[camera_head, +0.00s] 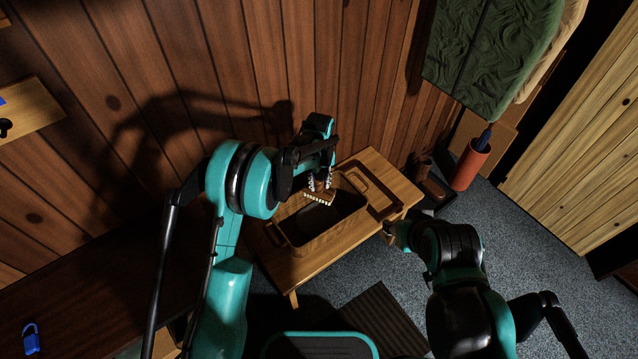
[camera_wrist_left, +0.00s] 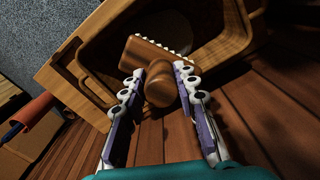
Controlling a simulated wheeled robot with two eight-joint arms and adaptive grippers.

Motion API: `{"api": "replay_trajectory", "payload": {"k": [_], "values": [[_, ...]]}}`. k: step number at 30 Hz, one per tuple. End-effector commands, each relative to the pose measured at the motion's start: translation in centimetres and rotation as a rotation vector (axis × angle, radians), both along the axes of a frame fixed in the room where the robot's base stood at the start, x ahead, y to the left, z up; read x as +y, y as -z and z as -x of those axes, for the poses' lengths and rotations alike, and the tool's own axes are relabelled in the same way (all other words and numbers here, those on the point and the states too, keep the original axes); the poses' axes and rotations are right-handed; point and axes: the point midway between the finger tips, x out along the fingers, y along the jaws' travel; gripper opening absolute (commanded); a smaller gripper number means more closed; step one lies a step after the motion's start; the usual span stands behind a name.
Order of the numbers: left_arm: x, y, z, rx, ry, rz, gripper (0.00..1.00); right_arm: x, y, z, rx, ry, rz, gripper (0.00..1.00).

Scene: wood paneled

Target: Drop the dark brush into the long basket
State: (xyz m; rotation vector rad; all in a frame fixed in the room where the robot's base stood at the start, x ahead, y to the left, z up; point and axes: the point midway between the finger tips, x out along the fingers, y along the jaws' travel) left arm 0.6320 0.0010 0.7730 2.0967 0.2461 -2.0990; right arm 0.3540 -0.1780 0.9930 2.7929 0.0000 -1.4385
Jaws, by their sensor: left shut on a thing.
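The dark brush (camera_head: 320,197) is brown with a row of pale bristles. My left gripper (camera_head: 321,180) is shut on its handle and holds it over the long basket (camera_head: 310,241), a tan, open, oblong container on a small wooden table. In the left wrist view the brush (camera_wrist_left: 150,58) hangs over the basket opening, its knobbed handle end between the fingers of the left gripper (camera_wrist_left: 160,85). The basket rim (camera_wrist_left: 75,62) also shows there. My right gripper (camera_head: 388,232) is beside the table's right edge; its fingers are too small and dark to read.
The wooden table (camera_head: 385,170) stands against the paneled wall. An orange bin (camera_head: 468,165) with a dark blue item stands to its right. A green cloth (camera_head: 490,50) hangs above. A blue padlock (camera_head: 31,338) lies at lower left. Grey carpet (camera_head: 530,270) is clear at right.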

Motion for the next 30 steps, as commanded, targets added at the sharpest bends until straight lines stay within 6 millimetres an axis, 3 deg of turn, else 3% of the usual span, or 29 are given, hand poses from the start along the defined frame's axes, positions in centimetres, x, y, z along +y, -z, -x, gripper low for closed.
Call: {"api": "replay_trajectory", "payload": {"k": [11, 30], "values": [[0.1, 0.6, 0.1, 0.0, 0.001, 0.0, 0.0, 0.0, 0.8, 0.0, 0.0, 0.0, 0.0, 0.4], [0.1, 8.4, 0.1, 0.0, 0.001, 0.0, 0.0, 0.0, 6.2, 0.0, 0.0, 0.0, 0.0, 0.4]]}}
